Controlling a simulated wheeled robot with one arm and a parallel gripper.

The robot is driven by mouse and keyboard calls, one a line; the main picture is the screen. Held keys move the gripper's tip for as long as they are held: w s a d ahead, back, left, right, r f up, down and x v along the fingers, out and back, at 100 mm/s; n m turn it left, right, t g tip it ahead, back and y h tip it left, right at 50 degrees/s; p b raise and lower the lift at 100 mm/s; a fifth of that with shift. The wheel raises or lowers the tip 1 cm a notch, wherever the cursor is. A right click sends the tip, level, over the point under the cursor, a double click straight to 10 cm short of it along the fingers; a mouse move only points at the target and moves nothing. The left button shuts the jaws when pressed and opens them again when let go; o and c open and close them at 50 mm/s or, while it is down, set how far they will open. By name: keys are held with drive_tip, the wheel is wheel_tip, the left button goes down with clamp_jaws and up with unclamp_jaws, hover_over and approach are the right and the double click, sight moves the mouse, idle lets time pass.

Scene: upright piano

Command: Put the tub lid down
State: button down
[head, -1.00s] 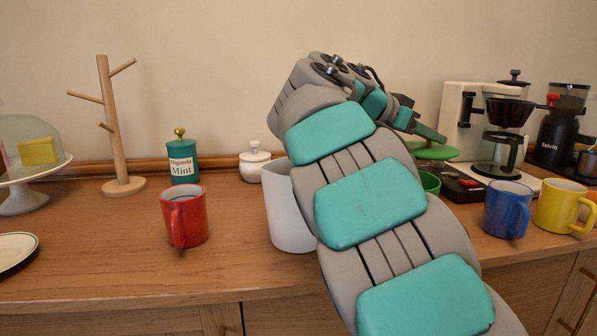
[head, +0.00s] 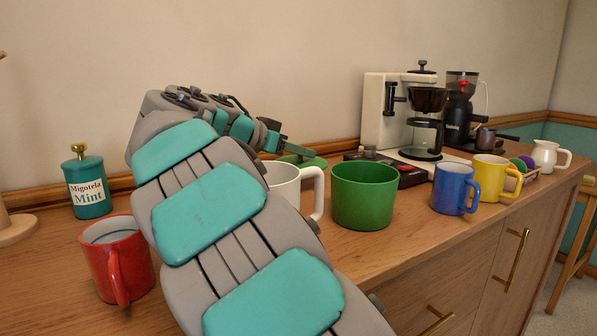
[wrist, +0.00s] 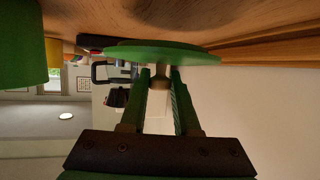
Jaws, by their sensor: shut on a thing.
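The green tub lid (head: 304,161) shows in the head view just beyond the end of my arm, left of and behind the green tub (head: 363,195). In the wrist view the lid (wrist: 165,54) is a flat disc across the fingertips. My gripper (wrist: 160,78) is shut on the lid's knob. The lid's flat side is close to the wooden worktop; I cannot tell whether they touch. The tub has an open top in the head view, and its side shows at the left of the wrist view (wrist: 20,48).
A red mug (head: 117,262) and mint canister (head: 89,190) are left. A coffee maker (head: 380,110) and dark scale-like device (head: 408,173) stand behind the tub. Blue (head: 454,188) and yellow (head: 492,178) mugs are right.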

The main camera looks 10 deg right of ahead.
sight(299, 167)
drive_tip(key=shift+f+b, duration=0.55)
drive_tip(key=shift+f, duration=1.35)
drive_tip(key=shift+f, duration=0.15)
drive_tip(key=c, duration=0.6)
unclamp_jaws()
drive_tip(key=shift+c, duration=0.2)
drive_tip(key=shift+r, duration=0.2)
drive_tip(key=b+v, duration=0.1)
drive_tip(key=v, duration=1.1)
drive_tip(key=shift+r, duration=0.15)
